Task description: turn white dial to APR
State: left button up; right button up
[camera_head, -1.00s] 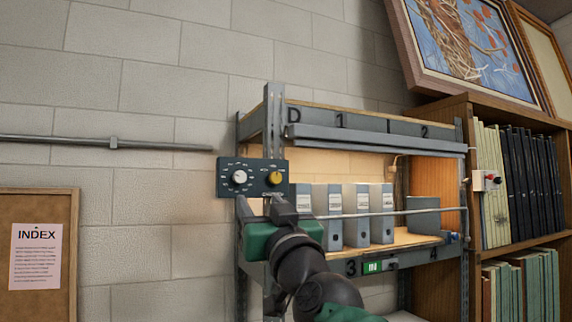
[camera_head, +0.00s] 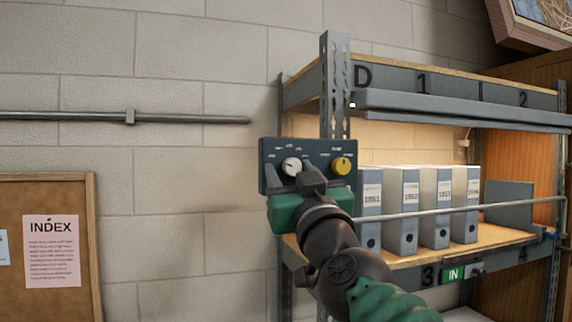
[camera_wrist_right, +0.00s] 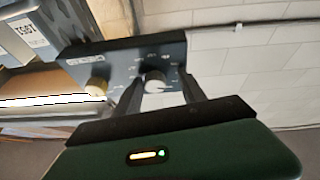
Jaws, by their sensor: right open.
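A dark control panel (camera_head: 318,149) is mounted on the shelf's front upright, with a white dial (camera_head: 292,166) on its left and a yellow dial (camera_head: 341,166) on its right. My right gripper (camera_head: 292,177) is open in front of the panel. In the right wrist view its fingers (camera_wrist_right: 161,86) stand on either side of the white dial (camera_wrist_right: 155,82), with visible gaps; contact cannot be told. The small labels around the dial are too blurred to read, and the fingers hide part of them. My left gripper is not in view.
A grey shelf (camera_head: 430,98) with several binders (camera_head: 402,210) is right of the panel, with a thin rail (camera_head: 430,214) across them. A wall pipe (camera_head: 190,119) and an INDEX board (camera_head: 88,197) are at left. The wall between is clear.

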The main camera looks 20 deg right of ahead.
jog(key=shift+s+r, duration=0.15)
jog(key=shift+s, duration=0.1)
jog(key=shift+s+d, duration=0.1)
jog(key=shift+s, duration=0.05)
jog(key=shift+c, duration=0.2)
jog(key=shift+d, duration=0.2)
jog(key=shift+c, duration=1.2)
jog(key=shift+d, duration=0.2)
jog(key=c, duration=0.5)
jog(key=shift+a, duration=0.2)
grip_shut()
jog(key=shift+r+m+h+p, duration=0.35)
jog(key=shift+m+p, duration=0.35)
jog(key=shift+p, duration=0.4)
jog(key=shift+f+m+h+p, duration=0.15)
jog(key=shift+m+h+p, duration=0.1)
jog(key=shift+m+p, duration=0.05)
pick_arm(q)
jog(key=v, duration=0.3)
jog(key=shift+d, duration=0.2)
pick_arm(e)
jog(key=shift+f, duration=0.2)
